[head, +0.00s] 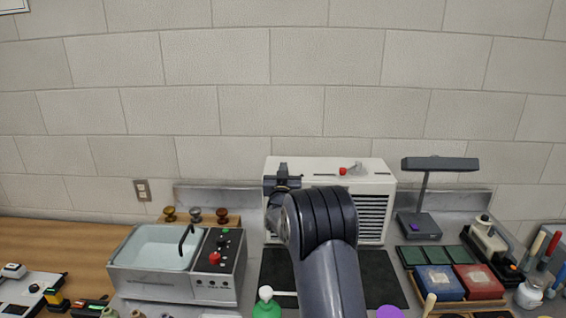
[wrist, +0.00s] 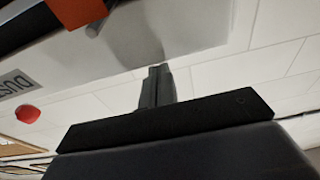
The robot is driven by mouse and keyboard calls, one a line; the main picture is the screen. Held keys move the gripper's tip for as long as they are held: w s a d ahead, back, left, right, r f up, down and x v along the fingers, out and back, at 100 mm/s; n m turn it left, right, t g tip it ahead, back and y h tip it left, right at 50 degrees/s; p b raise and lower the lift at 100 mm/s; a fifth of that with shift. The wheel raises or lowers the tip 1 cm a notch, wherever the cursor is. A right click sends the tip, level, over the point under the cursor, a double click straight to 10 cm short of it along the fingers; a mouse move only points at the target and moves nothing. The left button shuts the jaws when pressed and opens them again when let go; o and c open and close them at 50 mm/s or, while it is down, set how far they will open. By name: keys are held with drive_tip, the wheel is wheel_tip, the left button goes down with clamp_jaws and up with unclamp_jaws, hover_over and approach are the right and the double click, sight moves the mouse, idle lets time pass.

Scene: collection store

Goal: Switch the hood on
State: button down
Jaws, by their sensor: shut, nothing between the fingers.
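The hood is a white box (head: 376,183) with dark slats on its right front, against the back wall. A red knob (head: 343,171) and a small grey fitting beside it sit at its upper edge. My gripper (head: 283,172) is at the left part of the hood, with its fingers shut and empty, apart from the red knob. In the wrist view the shut fingers (wrist: 155,86) show close to a white surface (wrist: 120,45), with part of a label reading "DUS" and a red knob (wrist: 27,114) to the left. My arm hides the hood's lower front.
A sink unit (head: 150,285) with a red button stands left. A dark mat (head: 380,280) lies before the hood. A grey lamp (head: 420,225), blue and red boxes (head: 440,283) and tools stand right. A green bottle (head: 266,308) is at the front edge.

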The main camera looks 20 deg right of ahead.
drive_tip(key=shift+s+f, duration=0.1)
drive_tip(key=shift+f, duration=0.6)
drive_tip(key=shift+f, duration=0.1)
drive_tip(key=f+b, duration=0.1)
drive_tip(key=b, duration=0.3)
drive_tip(key=shift+f+t, duration=0.1)
drive_tip(key=shift+t, duration=0.3)
drive_tip(key=shift+r+p, duration=0.35)
drive_tip(key=shift+r, duration=0.35)
drive_tip(key=r, duration=0.3)
drive_tip(key=shift+s, duration=0.3)
drive_tip(key=f+b+v, duration=0.1)
drive_tip(key=b+v, duration=0.3)
drive_tip(key=v, duration=0.5)
drive_tip(key=shift+a+f, duration=0.25)
drive_tip(key=shift+f, duration=0.1)
